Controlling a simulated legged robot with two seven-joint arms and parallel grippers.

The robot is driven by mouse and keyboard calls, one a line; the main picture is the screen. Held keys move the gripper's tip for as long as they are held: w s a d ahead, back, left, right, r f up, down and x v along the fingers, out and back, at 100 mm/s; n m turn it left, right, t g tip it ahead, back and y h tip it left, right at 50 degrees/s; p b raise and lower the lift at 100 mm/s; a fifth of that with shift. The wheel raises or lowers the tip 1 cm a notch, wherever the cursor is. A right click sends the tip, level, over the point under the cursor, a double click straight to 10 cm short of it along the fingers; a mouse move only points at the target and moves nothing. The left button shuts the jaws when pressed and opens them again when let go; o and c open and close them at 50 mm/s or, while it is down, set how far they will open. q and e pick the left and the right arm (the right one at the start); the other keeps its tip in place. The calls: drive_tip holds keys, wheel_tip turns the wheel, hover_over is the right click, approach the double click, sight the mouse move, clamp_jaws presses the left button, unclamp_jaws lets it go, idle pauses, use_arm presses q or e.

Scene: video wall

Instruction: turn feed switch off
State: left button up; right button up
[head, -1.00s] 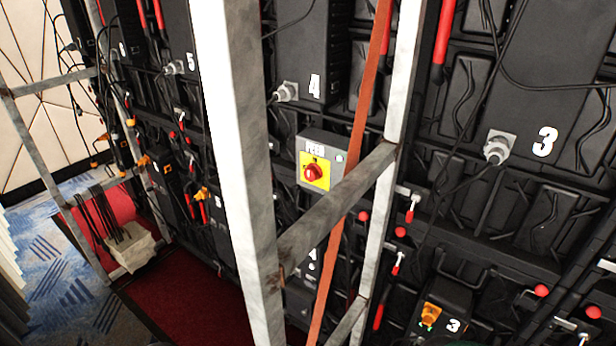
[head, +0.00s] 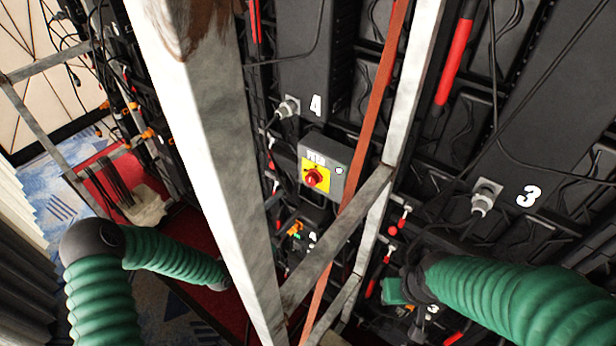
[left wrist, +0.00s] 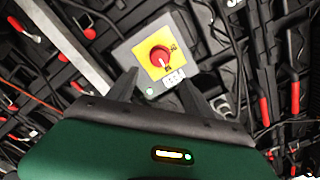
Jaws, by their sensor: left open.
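The feed switch is a red knob (head: 314,178) on a yellow plate, on a grey box (head: 338,160) labelled FEED, behind a metal frame. In the left wrist view the red knob (left wrist: 160,56) is ahead of my left gripper (left wrist: 158,76). Its dark fingers are spread apart and empty, with their tips near the box's near edge. Contact with the knob does not show. In the head view my left forearm passes behind the thick white post, which hides much of the hand. My right gripper (head: 392,290) is low at the right; its fingers are unclear.
A thick white post (head: 205,140), a cross bar (head: 340,240) and a thinner post stand in front of the box. An orange-red strap (head: 372,115) runs beside the box. Cables and plugs (head: 484,197) hang on the black panels.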

sight(310, 183)
use_arm(q)
drive_tip(key=x, duration=0.3)
drive_tip(key=p+x, duration=0.1)
drive_tip(key=x, duration=0.3)
drive_tip(key=p+x, duration=0.1)
drive_tip(key=x, duration=0.3)
drive_tip(key=shift+w+a+f, duration=0.1)
drive_tip(key=shift+f, duration=0.25)
drive_tip(key=shift+w+d+r+p, duration=0.1)
drive_tip(key=shift+w+d+p, duration=0.05)
drive_tip(key=shift+d+p, duration=0.15)
drive_tip(key=shift+w+a, duration=0.1)
drive_tip(key=shift+a, duration=0.05)
use_arm(e)
drive_tip(key=r, duration=0.1)
drive_tip(key=w+r, duration=0.1)
drive_tip(key=r, duration=0.1)
use_arm(q)
drive_tip(key=shift+w, duration=0.15)
drive_tip(key=c, duration=0.4)
clamp_jaws()
use_arm(e)
drive_tip(key=shift+w+d+f, duration=0.1)
drive_tip(key=shift+w, duration=0.05)
